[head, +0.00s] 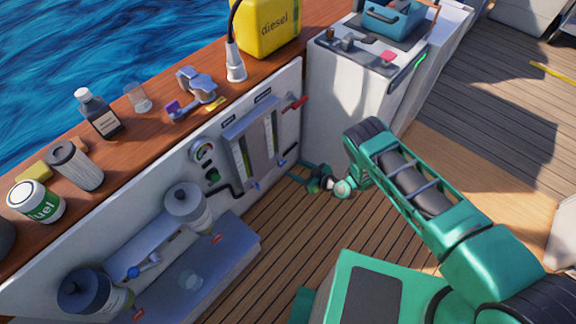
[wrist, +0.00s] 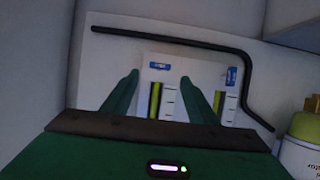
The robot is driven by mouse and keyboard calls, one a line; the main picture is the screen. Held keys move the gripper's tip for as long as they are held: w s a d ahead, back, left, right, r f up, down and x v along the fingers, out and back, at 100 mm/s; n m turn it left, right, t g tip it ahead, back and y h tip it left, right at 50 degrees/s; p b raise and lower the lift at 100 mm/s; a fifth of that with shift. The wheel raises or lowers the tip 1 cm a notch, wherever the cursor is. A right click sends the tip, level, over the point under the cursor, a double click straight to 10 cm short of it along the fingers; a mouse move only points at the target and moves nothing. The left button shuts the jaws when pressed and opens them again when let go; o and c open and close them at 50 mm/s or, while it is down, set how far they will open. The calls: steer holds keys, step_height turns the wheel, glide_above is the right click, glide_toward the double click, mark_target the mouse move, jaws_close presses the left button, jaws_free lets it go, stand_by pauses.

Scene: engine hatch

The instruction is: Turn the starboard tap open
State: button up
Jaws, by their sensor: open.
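The pale gauge panel (head: 250,150) on the hatch wall carries two upright sight tubes with small dark labels above, too small to read. A small blue tap handle (head: 254,185) shows at its lower edge. In the wrist view the panel appears upside down, with two blue tap fittings, one ahead between my fingers (wrist: 159,66) and one further right (wrist: 231,75). I cannot read which is starboard. My gripper (head: 291,170) is open and empty near the panel's lower right. Its green fingers (wrist: 160,82) reach toward the panel, apart from the taps.
A black pipe (wrist: 170,40) runs along the panel and bends beside the taps. A red-handled lever (head: 297,103) sticks out at the upper right. A filter canister (head: 187,208) stands to the left. A white cabinet (head: 350,95) is at the right; deck planks (head: 285,225) lie clear below.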

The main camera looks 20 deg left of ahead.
mark_target(284, 163)
steer(key=shift+x, duration=3.15)
steer(key=c, duration=1.1)
